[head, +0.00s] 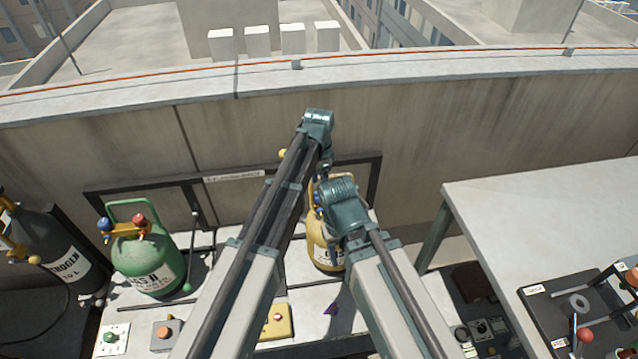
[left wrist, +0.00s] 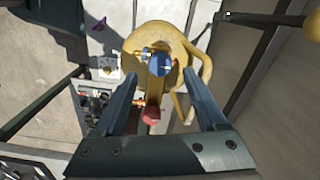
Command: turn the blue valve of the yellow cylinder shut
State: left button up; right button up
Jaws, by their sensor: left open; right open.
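The yellow cylinder (head: 322,247) stands on the pale work surface, partly hidden behind my arms in the head view. In the left wrist view the cylinder (left wrist: 185,97) is seen from above. Its blue valve (left wrist: 160,64) is at the top, and a red knob (left wrist: 150,116) sits nearer the wrist. My left gripper (left wrist: 159,74) is open, with its fingers on either side of the blue valve in that view; I see no clear contact.
A green cylinder (head: 150,262) with blue and red knobs stands to the left, with a dark nitrogen cylinder (head: 62,255) beyond it. A yellow box (head: 277,322) with a button and a purple item (head: 331,309) lie in front. A grey table (head: 560,215) is at right.

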aim_at(319, 195)
pick_arm(q)
notch_tip(319, 195, up, 10)
jog(key=p, duration=0.9)
jog(key=s+a+n, duration=1.3)
jog(key=s+a, duration=0.4)
jog(key=s, duration=0.2)
jog(key=s+d+f+m+b, duration=0.1)
jog(key=s+d+f+b, duration=0.1)
jog(key=d, duration=0.3)
jog(key=s+d+f+m+y+b, duration=0.1)
jog(key=s+d+f+m+b, duration=0.1)
jog(key=d, duration=0.4)
jog(key=shift+s+m, duration=0.3)
jog(key=shift+s, duration=0.2)
